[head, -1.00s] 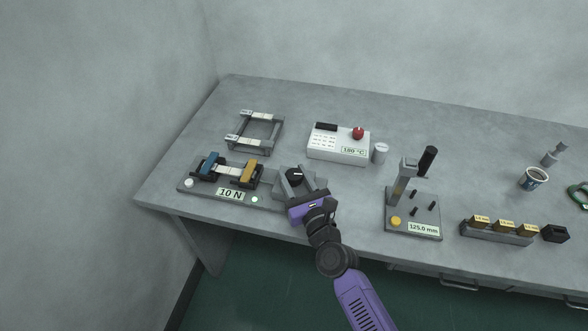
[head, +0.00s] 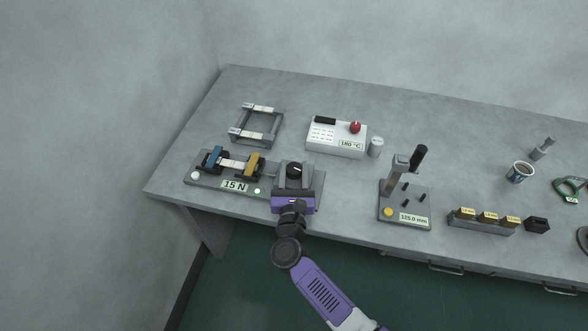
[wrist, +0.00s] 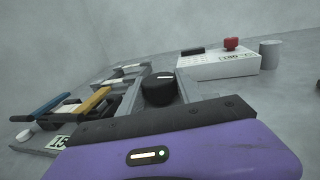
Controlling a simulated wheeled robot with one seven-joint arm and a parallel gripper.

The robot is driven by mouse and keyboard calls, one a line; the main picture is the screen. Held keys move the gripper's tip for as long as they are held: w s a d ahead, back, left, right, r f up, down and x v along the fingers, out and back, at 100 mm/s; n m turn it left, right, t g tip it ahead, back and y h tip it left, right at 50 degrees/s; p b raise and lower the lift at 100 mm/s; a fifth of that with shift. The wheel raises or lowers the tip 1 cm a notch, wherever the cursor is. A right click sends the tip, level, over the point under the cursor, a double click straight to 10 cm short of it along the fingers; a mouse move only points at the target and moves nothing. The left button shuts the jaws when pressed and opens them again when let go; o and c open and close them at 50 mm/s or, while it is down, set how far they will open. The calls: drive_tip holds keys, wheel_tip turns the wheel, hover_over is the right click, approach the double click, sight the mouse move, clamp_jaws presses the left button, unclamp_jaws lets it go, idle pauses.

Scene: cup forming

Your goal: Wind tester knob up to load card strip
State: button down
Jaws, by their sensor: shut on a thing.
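The tester (head: 207,182) lies at the left front of the bench. Its display (head: 235,186) reads 15 N in the head view. A pale card strip (head: 232,165) spans between its blue clamp (head: 214,157) and yellow clamp (head: 253,164). The black knob (head: 294,171) with a white mark is at the tester's right end; it also shows in the wrist view (wrist: 158,90). My gripper (head: 294,179) reaches it from the front and is shut on the knob, one finger on each side. The fingertips' contact is partly hidden in the wrist view.
A frame holding strips (head: 257,124) stands behind the tester. A white heater box (head: 336,138) reading 180 °C is at the back. A gauge stand (head: 405,202) reading 125.0 mm is to the right, beyond bare bench. A block rack (head: 481,224) and cup (head: 520,172) are farther right.

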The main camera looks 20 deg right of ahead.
sight(293, 177)
drive_tip(key=shift+r, duration=0.15)
drive_tip(key=c, duration=0.8)
unclamp_jaws()
drive_tip(key=shift+s, duration=0.1)
drive_tip(key=shift+b+v, duration=0.6)
drive_tip(key=shift+v, duration=3.3)
drive_tip(key=shift+a, duration=0.1)
